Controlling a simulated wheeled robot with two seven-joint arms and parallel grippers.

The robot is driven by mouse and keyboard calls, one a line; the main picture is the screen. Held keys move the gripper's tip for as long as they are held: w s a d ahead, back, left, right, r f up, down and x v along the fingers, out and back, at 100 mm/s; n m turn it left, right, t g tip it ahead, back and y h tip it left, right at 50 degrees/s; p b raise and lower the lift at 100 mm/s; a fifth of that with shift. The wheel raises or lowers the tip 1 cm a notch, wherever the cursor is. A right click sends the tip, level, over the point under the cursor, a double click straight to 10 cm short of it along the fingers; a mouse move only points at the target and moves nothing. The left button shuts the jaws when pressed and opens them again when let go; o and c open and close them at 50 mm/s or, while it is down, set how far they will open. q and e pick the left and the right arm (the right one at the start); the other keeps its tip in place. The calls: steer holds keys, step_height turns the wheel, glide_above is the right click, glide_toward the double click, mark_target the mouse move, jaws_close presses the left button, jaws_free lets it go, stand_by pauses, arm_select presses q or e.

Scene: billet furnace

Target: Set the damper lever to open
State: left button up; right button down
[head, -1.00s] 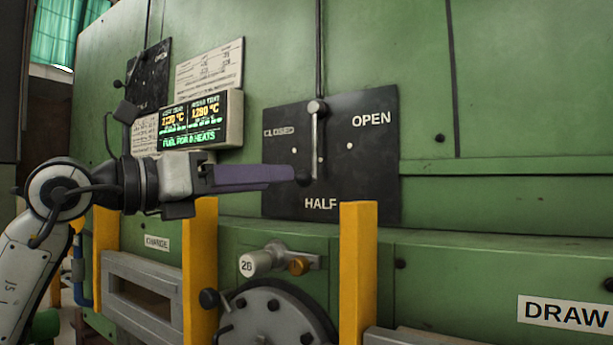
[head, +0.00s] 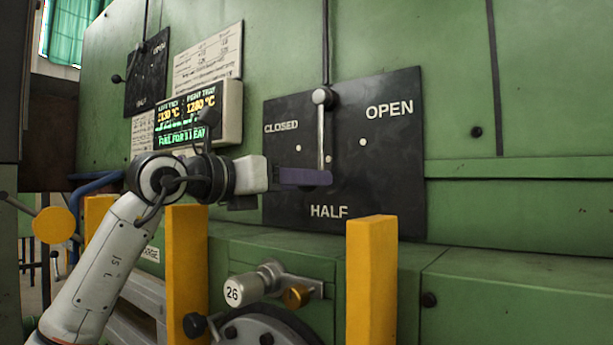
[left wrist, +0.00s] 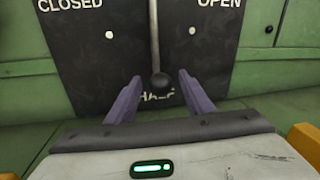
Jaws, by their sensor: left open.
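The damper lever (head: 321,135) is a thin metal bar on a black plate (head: 395,150) marked CLOSED, OPEN and HALF. It hangs almost straight down from its pivot, toward HALF. In the left wrist view, the lever (left wrist: 153,35) ends in a dark round knob (left wrist: 160,81). My left gripper (head: 327,178) is open at the lever's lower end. Its purple fingers also show in the left wrist view (left wrist: 160,88), one on each side of the knob with gaps beside it. In the head view the fingers hide the knob. My right gripper is out of view.
Yellow posts (head: 371,285) (head: 187,270) stand in front of the green furnace wall below the plate. A display box (head: 232,112) is left of the plate, with a second black lever plate (head: 147,75) beyond. A handle marked 26 (head: 245,290) projects below.

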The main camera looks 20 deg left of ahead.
arm_select(q)
steer(key=shift+w+d, duration=0.3)
steer(key=shift+w, duration=0.2)
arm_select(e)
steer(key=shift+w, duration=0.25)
